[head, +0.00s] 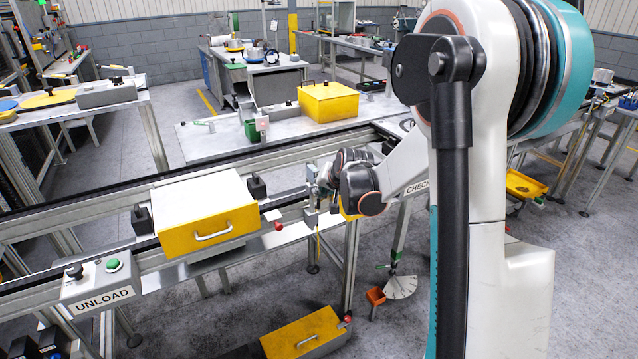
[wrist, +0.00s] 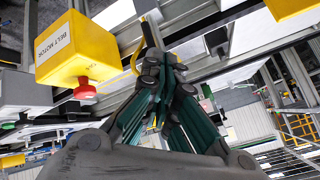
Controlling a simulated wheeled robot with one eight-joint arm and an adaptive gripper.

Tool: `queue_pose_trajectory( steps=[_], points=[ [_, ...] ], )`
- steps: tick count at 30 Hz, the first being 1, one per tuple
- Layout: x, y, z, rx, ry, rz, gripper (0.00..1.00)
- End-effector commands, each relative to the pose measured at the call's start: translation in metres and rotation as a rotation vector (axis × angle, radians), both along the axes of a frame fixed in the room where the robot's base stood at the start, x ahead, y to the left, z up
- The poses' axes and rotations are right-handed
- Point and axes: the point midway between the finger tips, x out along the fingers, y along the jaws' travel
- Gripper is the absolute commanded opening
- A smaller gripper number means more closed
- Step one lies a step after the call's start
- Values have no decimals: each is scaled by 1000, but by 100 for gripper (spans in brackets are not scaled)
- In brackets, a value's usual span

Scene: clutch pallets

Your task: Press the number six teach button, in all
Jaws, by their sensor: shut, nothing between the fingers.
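My gripper (head: 322,187) is at the end of my arm, beside the conveyor in the middle of the head view; its fingertips are hard to make out there. In the wrist view its dark green fingers (wrist: 165,62) are shut and empty, pointing towards the metal rail. No button marked six can be made out in either view. A yellow box labelled BELT MOTOR (wrist: 78,48) is left of the fingers in the wrist view, apart from them. A red mushroom button (wrist: 87,88) is on it.
A yellow drawer box with a white top (head: 208,215) sits on the conveyor. An UNLOAD panel (head: 103,282) with a green button is at front left. A CHECK sign (head: 418,187) is partly behind my arm. A yellow box (head: 328,101) stands on the bench behind.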

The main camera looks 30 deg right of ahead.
Motion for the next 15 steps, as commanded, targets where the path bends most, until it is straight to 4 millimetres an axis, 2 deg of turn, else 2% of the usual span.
queue_pose_trajectory(
  steps=[15],
  points=[
    [5, 0, 0, 0, 0, 0, 0]
  ],
)
